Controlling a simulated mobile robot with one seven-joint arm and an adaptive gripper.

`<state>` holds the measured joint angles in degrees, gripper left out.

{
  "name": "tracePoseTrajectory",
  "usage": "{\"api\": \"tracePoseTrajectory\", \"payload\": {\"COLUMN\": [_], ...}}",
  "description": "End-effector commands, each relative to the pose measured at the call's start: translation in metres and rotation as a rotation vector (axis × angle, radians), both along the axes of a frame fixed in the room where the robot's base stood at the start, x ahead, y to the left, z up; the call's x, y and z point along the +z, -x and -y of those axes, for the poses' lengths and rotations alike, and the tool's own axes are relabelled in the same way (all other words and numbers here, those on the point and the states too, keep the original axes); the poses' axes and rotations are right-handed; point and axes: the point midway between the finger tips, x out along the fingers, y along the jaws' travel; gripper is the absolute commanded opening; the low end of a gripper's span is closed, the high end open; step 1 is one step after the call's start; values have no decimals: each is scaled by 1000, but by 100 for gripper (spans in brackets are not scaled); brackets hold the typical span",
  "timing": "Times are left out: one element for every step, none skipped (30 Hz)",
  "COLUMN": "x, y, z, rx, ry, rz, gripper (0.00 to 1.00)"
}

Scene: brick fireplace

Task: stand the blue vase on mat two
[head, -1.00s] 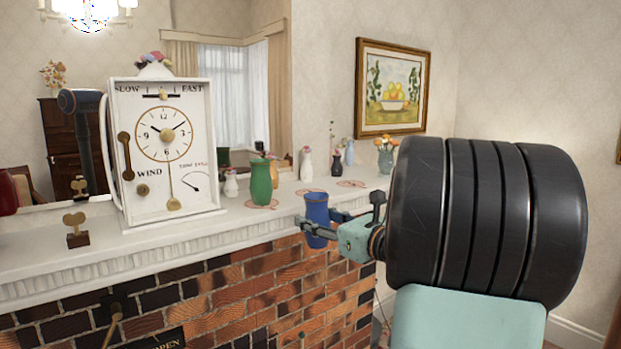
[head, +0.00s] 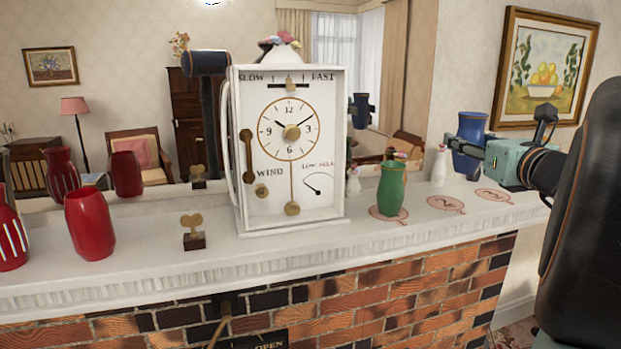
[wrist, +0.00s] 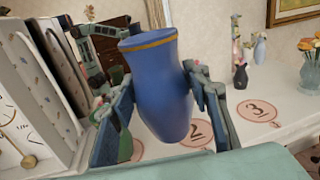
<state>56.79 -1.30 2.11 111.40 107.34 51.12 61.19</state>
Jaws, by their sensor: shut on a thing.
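The blue vase (head: 470,135) with a tan rim band is held above the mantel shelf. My gripper (head: 474,153) is shut on its sides, and the vase is close to upright. In the wrist view the blue vase (wrist: 160,85) fills the middle between the fingers. Mat two (head: 446,203) is a bare pinkish disc on the shelf; in the wrist view mat two (wrist: 199,134) shows just right of the vase's base, partly hidden by a finger. The vase is apart from the shelf.
A green vase (head: 391,188) stands on the mat left of mat two. Mat three (head: 494,196) is bare on the right. A white bottle-shaped vase (head: 439,166) stands behind. The clock (head: 290,150) stands left, then red vases (head: 90,225). A mirror backs the shelf.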

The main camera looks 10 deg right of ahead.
Motion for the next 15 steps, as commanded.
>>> {"api": "tracePoseTrajectory", "payload": {"x": [-5,-7,-11,-14,-16,-19,-22,-25,-28,-30,-33,-42,-48,-54,-60], "y": [-9,-15,-23,-28,-34,-41,-46,-51,-58,-63,-69,-74,-78,-82,-87], "z": [5,7,11,14,16,19,22,24,27,30,32,34,36,38,40], "rx": [1,1,1,1,1,2,1,1,1,1,1,2,2,1,1], "ry": [-4,-5,-4,-5,-5,-4,-4,-6,-3,-5,-5,-6,-6,-6,-6], "rz": [-3,-2,-3,-2,-1,-2,-2,-1,-2,-1,-1,-2,-2,-2,-2], "gripper": [14,14,14,14,14,14,14,14,14,14,14,14,14,14,14]}}
